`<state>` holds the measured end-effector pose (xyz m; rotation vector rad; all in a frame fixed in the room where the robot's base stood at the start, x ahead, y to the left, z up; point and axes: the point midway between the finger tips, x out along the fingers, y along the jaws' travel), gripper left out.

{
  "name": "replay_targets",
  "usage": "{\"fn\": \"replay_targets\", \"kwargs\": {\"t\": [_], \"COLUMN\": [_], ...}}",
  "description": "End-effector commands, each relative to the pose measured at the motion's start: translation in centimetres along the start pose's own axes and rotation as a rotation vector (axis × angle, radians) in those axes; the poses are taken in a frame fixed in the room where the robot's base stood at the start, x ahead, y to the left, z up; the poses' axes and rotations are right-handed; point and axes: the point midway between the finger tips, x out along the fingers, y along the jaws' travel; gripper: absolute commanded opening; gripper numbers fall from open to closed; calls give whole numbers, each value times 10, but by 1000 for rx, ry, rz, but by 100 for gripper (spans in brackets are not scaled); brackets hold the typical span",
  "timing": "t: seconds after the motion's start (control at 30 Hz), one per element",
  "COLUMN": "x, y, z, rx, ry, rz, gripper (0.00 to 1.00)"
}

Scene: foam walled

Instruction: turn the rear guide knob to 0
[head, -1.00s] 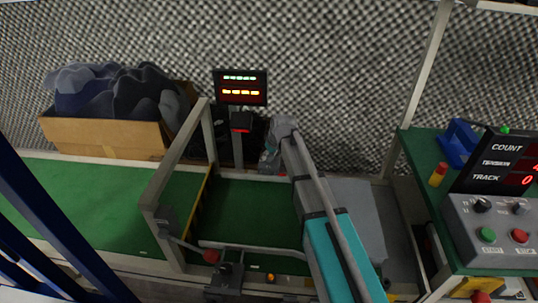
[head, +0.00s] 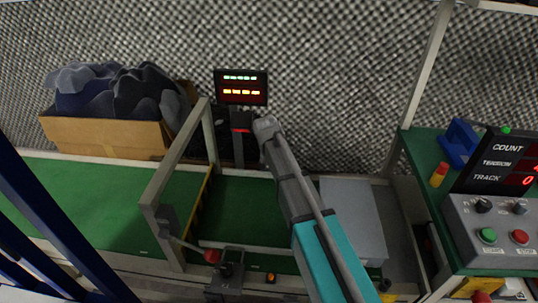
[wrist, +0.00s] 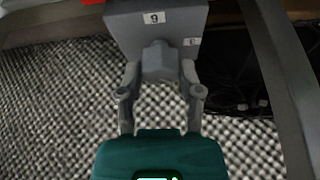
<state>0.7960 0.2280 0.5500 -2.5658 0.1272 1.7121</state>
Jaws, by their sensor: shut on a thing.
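In the wrist view a grey knob (wrist: 160,60) sticks out from a grey housing (wrist: 160,22). The housing carries small white labels; one looks like a 9 or a 6, and the other is too small to read surely. My gripper (wrist: 161,80) has its two fingers on either side of the knob and is shut on it. The knob's pointer is not clear to see. In the head view the end of my arm hides the gripper and knob, beside the red-topped post below the display.
A lit display (head: 241,87) stands on a post (head: 238,150) behind the green belt (head: 90,205). A pale frame (head: 180,165) spans the belt to the left. A cardboard box (head: 105,137) of dark cloth stands at the back left. A control panel (head: 492,232) is at right.

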Motion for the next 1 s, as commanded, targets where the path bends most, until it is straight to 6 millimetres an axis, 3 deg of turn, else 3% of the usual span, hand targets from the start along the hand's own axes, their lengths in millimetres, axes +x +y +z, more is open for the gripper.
{"fn": "replay_targets", "kwargs": {"t": [0.67, 0.7, 0.87, 1.0], "x": [0, 0, 0, 0], "y": [0, 0, 0, 0], "z": [1, 1, 1, 0], "rx": [77, 76, 76, 75], "ry": [-3, -3, -2, -2], "rz": [32, 32, 31, 31], "gripper": [0, 55, 82, 82]}}
